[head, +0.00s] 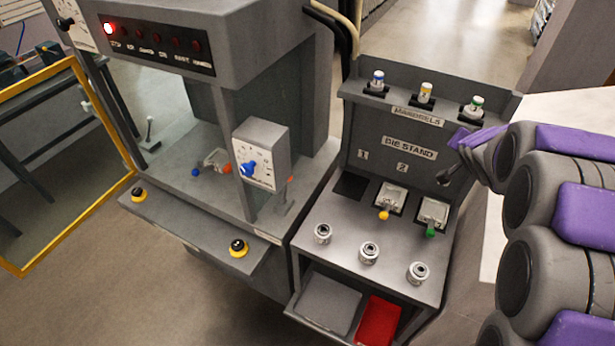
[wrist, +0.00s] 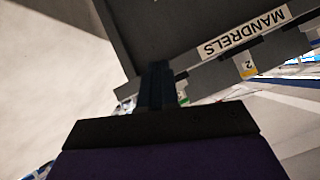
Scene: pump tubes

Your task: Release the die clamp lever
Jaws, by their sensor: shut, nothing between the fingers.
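The grey press (head: 215,40) stands left of centre in the head view. Inside its opening is a small light die block (head: 215,158) with a blue knob (head: 195,172) on its left and an orange knob (head: 227,169) on its right. A grey lever-like part (head: 284,205) with an orange tip (head: 290,179) stands at the opening's right side. I cannot tell for sure which part is the clamp lever. My gripper (head: 445,179) is shut and empty above the die stand, well right of the press. Its closed fingers (wrist: 157,85) show in the wrist view.
The die stand (head: 340,225) holds dies with yellow (head: 384,215) and green (head: 430,232) knobs; slot 1 (head: 350,185) is empty. Several metal rings line its front. A dial box (head: 260,155) juts over the press opening. A yellow-framed guard (head: 70,198) stands open at left.

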